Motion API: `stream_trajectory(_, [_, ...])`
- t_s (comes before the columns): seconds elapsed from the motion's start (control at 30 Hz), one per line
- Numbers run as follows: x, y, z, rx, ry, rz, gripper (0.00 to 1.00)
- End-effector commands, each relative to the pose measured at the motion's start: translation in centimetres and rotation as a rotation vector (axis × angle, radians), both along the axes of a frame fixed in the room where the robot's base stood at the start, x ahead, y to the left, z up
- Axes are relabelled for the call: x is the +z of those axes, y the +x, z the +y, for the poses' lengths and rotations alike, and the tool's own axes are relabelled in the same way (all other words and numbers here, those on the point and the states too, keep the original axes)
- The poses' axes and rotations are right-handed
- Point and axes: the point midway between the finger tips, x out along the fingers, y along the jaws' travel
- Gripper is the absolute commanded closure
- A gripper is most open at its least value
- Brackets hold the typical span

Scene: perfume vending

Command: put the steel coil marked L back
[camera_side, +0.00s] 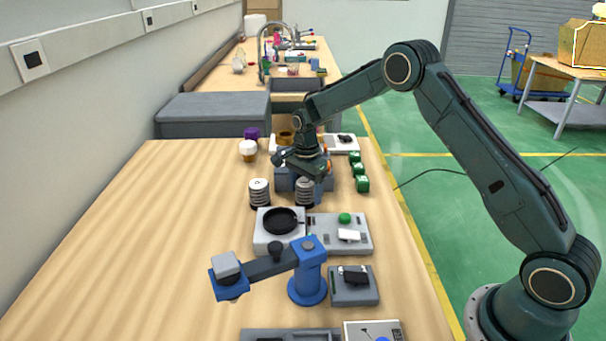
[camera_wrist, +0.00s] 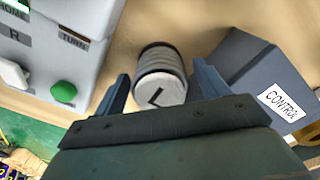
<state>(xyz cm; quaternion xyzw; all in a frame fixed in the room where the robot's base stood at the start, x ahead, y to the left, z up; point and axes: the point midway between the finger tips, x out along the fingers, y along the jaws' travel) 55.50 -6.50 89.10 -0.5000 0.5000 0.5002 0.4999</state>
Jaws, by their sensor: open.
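The steel coil marked L (camera_wrist: 160,78) is a ribbed, silvery cylinder with a black band and a pale top bearing a black L. In the wrist view it stands between the two spread fingers of my gripper (camera_wrist: 161,88), with space on both sides. In the side view my gripper (camera_side: 304,177) is low over the right of two similar coils, which appears to be this one (camera_side: 304,192). The other coil (camera_side: 259,193) stands to its left; any mark on it cannot be read. My gripper is open and its fingertips are partly hidden in the side view.
A grey machine with a black round plate (camera_side: 280,221) and a green button (camera_wrist: 64,93) stands close in front. A dark box labelled CONTROL (camera_wrist: 281,102) is close beside the coil. A blue small arm (camera_side: 308,270) stands nearer. The table's left is clear.

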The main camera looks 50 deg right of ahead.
Motion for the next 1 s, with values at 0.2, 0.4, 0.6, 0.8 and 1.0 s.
stream_trajectory(0.2, [2.1,0.1,0.0,0.0,0.0,-0.004,0.26])
stream_trajectory(0.4, [5.2,0.1,0.0,0.0,-0.001,-0.004,0.26])
stream_trajectory(0.6, [8.5,0.1,0.0,0.0,0.0,-0.004,0.26])
stream_trajectory(0.8, [10.8,0.0,0.0,0.0,0.0,-0.002,0.26])
stream_trajectory(1.0, [11.8,0.0,0.0,0.0,0.0,-0.001,0.26])
